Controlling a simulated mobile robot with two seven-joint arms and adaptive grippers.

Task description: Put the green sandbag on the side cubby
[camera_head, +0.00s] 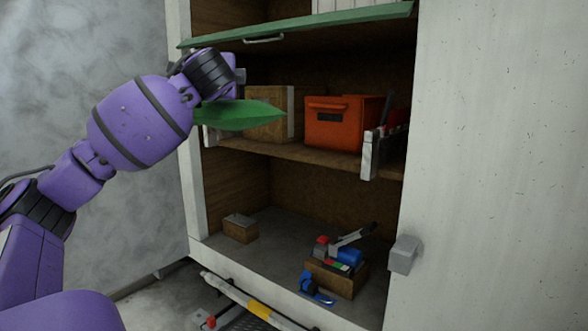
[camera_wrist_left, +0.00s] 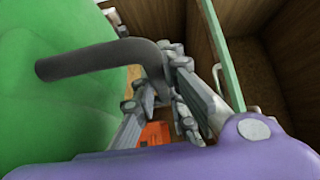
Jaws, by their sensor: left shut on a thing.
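The green sandbag (camera_head: 240,114) hangs from my left gripper at the front of the middle shelf in the head view. In the left wrist view the sandbag (camera_wrist_left: 60,120) fills the left side, and its dark curved handle (camera_wrist_left: 105,58) runs into the fingers. My left gripper (camera_wrist_left: 165,85) is shut on that handle. In the head view its fingers are hidden behind my purple wrist. The side cubby (camera_head: 290,165) is a wooden cabinet with shelves, set in a pale wall. My right gripper is in neither view.
A wooden box (camera_head: 270,118) and an orange bin (camera_head: 335,122) stand on the middle shelf. A green flap (camera_head: 300,24) with a handle is above. The bottom compartment holds a small box (camera_head: 240,228) and a tool box (camera_head: 338,275), with bare floor between them.

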